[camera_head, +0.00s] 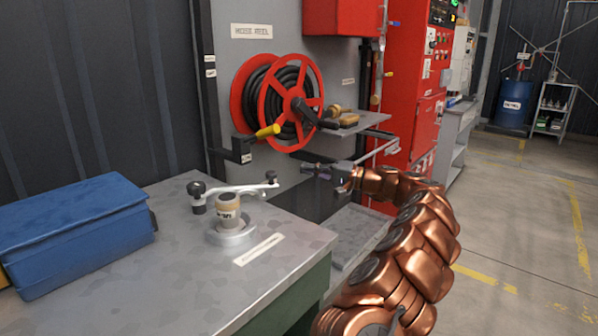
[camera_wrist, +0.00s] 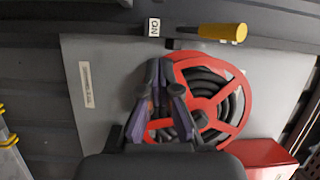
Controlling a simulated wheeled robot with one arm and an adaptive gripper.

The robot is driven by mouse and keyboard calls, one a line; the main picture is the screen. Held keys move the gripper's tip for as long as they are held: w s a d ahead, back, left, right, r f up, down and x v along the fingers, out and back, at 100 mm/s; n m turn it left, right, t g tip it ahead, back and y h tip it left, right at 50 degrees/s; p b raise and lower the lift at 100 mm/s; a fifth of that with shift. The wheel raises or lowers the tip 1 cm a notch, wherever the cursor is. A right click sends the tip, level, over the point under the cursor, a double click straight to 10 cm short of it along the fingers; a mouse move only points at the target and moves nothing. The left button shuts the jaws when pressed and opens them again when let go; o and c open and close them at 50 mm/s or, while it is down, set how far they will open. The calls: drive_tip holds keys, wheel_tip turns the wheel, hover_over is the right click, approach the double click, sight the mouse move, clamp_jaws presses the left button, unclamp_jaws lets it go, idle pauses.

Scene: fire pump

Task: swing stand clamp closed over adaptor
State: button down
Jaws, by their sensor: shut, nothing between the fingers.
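The adaptor (camera_head: 229,206), a small tan cylinder with a label, stands upright in a round grey stand base (camera_head: 231,233) on the bench in the head view. The stand clamp (camera_head: 237,189) is a pale grey bar with dark knobs at both ends, at the height of the adaptor's top. I cannot tell whether it lies over the adaptor or just behind it. My gripper (camera_head: 318,170) is shut and empty, to the right of the clamp and apart from it, near the hose reel. In the wrist view my gripper (camera_wrist: 164,78) is before the reel; the adaptor is out of view.
A blue box (camera_head: 75,232) sits on the bench (camera_head: 190,290) at the left. A red hose reel (camera_head: 285,100) with a yellow-handled lever (camera_head: 267,131) is on the wall behind. A small shelf (camera_head: 362,124) stands out beside it. Open floor lies at the right.

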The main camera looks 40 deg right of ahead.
drive_tip(key=w+a, duration=0.4)
drive_tip(key=a, duration=0.3)
drive_tip(key=shift+b, duration=0.35)
drive_tip(key=shift+a+f, duration=0.1)
idle(0.6)
